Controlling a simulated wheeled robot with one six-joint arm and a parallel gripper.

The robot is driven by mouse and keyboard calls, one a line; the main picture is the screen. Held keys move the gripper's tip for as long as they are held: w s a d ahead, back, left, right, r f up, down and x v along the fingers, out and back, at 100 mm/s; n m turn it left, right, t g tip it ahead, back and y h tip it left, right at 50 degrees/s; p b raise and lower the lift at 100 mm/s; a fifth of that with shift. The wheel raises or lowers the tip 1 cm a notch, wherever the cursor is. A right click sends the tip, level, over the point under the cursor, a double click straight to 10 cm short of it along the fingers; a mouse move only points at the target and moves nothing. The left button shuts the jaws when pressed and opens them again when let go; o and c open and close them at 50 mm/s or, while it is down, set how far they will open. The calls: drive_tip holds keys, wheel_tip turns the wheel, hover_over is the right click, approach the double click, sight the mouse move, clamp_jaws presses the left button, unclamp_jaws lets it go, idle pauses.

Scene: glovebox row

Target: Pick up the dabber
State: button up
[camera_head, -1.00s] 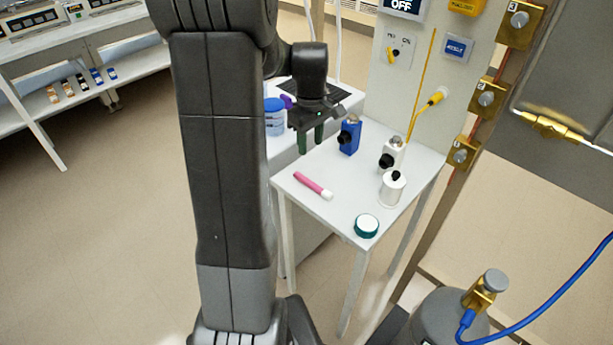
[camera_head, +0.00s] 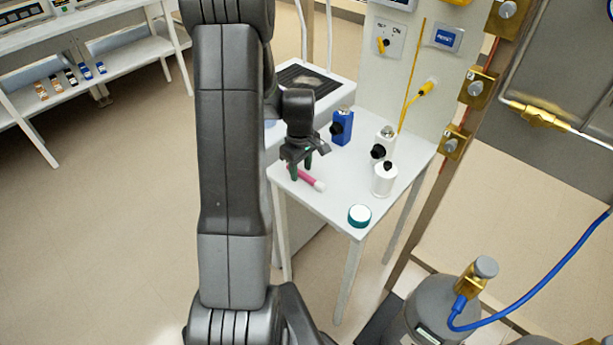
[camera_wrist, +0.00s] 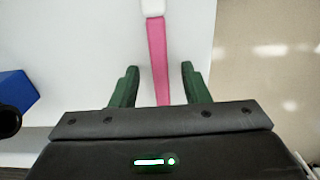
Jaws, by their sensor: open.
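The dabber, a slim pink stick with a white end (camera_head: 312,182), lies flat on the small white table (camera_head: 335,205), near its left edge. In the wrist view the dabber (camera_wrist: 157,45) runs lengthwise between the two green fingers, its white end away from me at the top. My gripper (camera_head: 301,173) is open over the pink part, with one finger on each side. The fingers look clear of the stick. My gripper also shows in the wrist view (camera_wrist: 159,70), where its body hides the near end of the dabber. The height of the fingertips above the table is hard to tell.
On the same table stand a blue block with a black knob (camera_head: 343,127), a similar white block (camera_head: 386,139), a white bottle with a black top (camera_head: 383,181) and a round teal-edged tub (camera_head: 359,216). A wall panel (camera_head: 405,70) rises behind. A grey cylinder (camera_head: 440,310) stands at the lower right.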

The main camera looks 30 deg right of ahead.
sight(301, 172)
drive_tip(key=shift+f, duration=0.2)
clamp_jaws()
wheel_tip(301, 172, up, 10)
drive_tip(key=shift+b, duration=0.35)
